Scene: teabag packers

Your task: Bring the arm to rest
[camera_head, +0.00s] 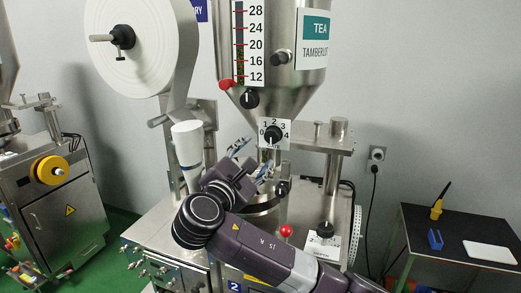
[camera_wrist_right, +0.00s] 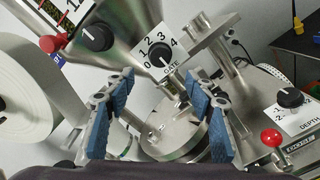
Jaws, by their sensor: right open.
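My right arm comes in from the lower right of the head view, across the front of the tea packing machine. My right gripper (camera_head: 252,160) is open and empty, just below and left of the gate dial (camera_head: 272,133) on the steel hopper (camera_head: 277,85). In the right wrist view, the blue-padded fingers of the gripper (camera_wrist_right: 160,115) stand wide apart. The gate dial (camera_wrist_right: 158,53) shows beyond and above them, and a round steel plate (camera_wrist_right: 177,135) shows between them. Nothing touches the fingers that I can see. My left gripper is in neither view.
A red-knobbed lever (camera_head: 286,230) and a depth dial (camera_head: 325,230) stand close to my forearm. A large white paper roll (camera_head: 150,50) is at upper left. A dark side table (camera_head: 420,218) at right holds a blue block, a yellow item and a white tray.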

